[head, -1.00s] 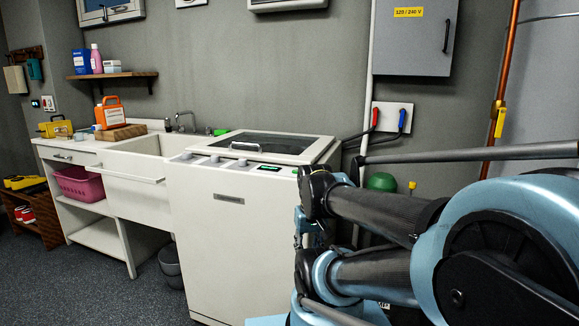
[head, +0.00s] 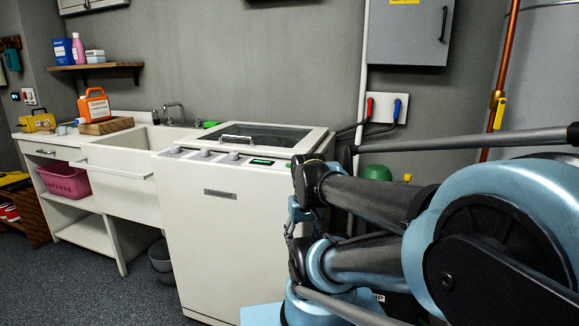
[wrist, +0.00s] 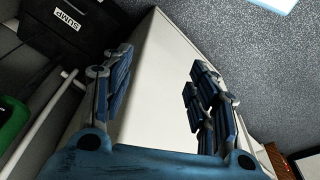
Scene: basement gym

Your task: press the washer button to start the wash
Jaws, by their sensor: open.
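The washer (head: 225,235) is a white top-loading machine with a dark-windowed lid, which is shut. Its top front strip carries several knobs (head: 205,154) and a lit green display (head: 262,162). A white cabinet side, seemingly the washer's, lies beyond the fingers. In the head view my gripper is mostly hidden by the arm, low beside the washer's right front edge, below the control strip.
A white sink counter (head: 130,160) stands left of the washer, with a pink basket (head: 65,181) on its lower shelf. A grey bucket (head: 162,262) sits on the floor between them. A black box marked SUMP (wrist: 68,20) and a green object (wrist: 12,122) are near the gripper.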

